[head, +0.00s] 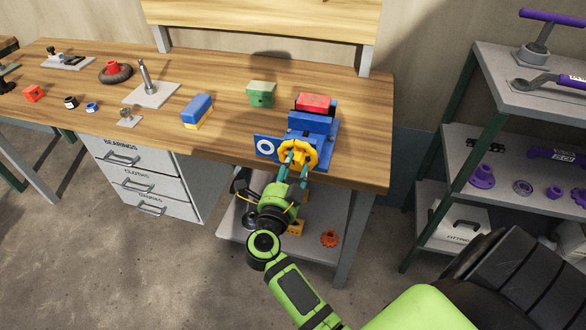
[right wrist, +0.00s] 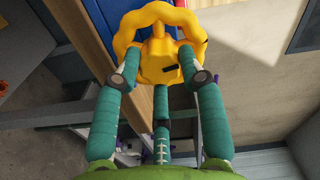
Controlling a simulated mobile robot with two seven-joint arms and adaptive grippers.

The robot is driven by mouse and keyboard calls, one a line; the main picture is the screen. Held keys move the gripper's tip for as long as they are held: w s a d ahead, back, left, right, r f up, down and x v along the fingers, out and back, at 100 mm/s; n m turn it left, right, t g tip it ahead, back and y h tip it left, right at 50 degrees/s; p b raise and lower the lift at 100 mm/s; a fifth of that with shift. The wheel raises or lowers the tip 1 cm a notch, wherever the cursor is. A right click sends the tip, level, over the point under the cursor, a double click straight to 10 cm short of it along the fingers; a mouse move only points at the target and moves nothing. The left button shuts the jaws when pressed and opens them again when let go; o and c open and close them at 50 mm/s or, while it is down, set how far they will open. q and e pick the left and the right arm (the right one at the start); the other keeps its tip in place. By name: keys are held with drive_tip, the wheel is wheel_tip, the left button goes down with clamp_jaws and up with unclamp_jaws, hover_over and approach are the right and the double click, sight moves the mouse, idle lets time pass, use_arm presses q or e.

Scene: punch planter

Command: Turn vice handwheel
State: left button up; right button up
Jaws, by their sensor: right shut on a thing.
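The blue vice (head: 312,124) stands at the right front of the wooden workbench, with a red block (head: 314,102) at its top. Its yellow handwheel (head: 298,154) faces the front edge. My right gripper (head: 294,166) reaches up to the handwheel from the front and is shut on it. In the right wrist view the yellow handwheel (right wrist: 160,45) fills the top middle, with the teal fingers of my right gripper (right wrist: 158,75) on either side of its hub. The exact finger contact is partly hidden. My left gripper is not in view.
A green block (head: 261,94) and a blue and yellow block (head: 197,111) lie left of the vice on the workbench (head: 220,85). A grey shelf unit (head: 470,165) with purple parts stands at the right. Drawers (head: 145,180) are under the bench.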

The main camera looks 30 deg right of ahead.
drive_tip(key=shift+a+m, duration=0.1)
drive_tip(key=shift+m, duration=0.2)
drive_tip(key=shift+w, duration=0.1)
drive_tip(key=o, duration=1.1)
drive_tip(key=shift+o, duration=0.2)
